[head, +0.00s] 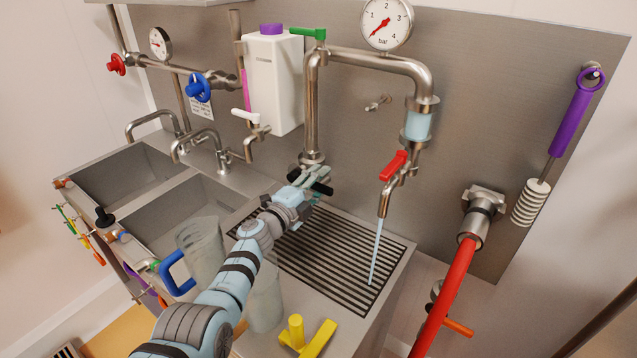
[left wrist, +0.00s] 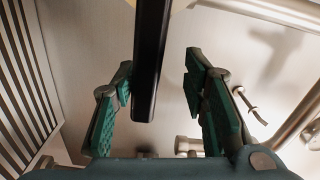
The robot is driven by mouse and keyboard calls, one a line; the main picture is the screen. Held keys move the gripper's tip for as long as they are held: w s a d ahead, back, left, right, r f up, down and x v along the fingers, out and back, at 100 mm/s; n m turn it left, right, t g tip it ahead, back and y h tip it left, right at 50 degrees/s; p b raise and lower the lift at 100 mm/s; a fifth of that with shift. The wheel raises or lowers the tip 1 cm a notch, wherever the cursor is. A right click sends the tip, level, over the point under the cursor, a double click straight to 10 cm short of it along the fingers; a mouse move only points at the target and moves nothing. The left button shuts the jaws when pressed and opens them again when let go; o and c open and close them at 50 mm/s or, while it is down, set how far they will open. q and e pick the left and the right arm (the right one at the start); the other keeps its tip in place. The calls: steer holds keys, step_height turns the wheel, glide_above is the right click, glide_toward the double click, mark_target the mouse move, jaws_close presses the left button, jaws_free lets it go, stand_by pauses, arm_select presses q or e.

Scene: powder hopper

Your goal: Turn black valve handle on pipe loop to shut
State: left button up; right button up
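The black valve handle (head: 322,188) is at the foot of the steel pipe loop (head: 311,110), low against the back panel. Most of it is hidden by my left gripper (head: 312,178) in the head view. In the left wrist view the handle (left wrist: 150,60) is a long dark bar running down between the green fingers of my left gripper (left wrist: 163,95). The left finger is close beside the bar; I cannot tell if it touches. A clear gap separates the right finger from the bar, so the gripper is open. My right gripper is not in view.
A red-handled tap (head: 393,166) on the loop runs a thin stream (head: 376,250) onto the drain grate (head: 330,250). A green handle (head: 307,33) and a gauge (head: 387,22) top the loop. A white container (head: 272,85) stands left of it. Clear jugs (head: 264,300) stand by my left arm.

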arm_select(q)
steer(key=v, duration=1.2)
steer(key=shift+w, duration=0.1)
stand_by(0.4)
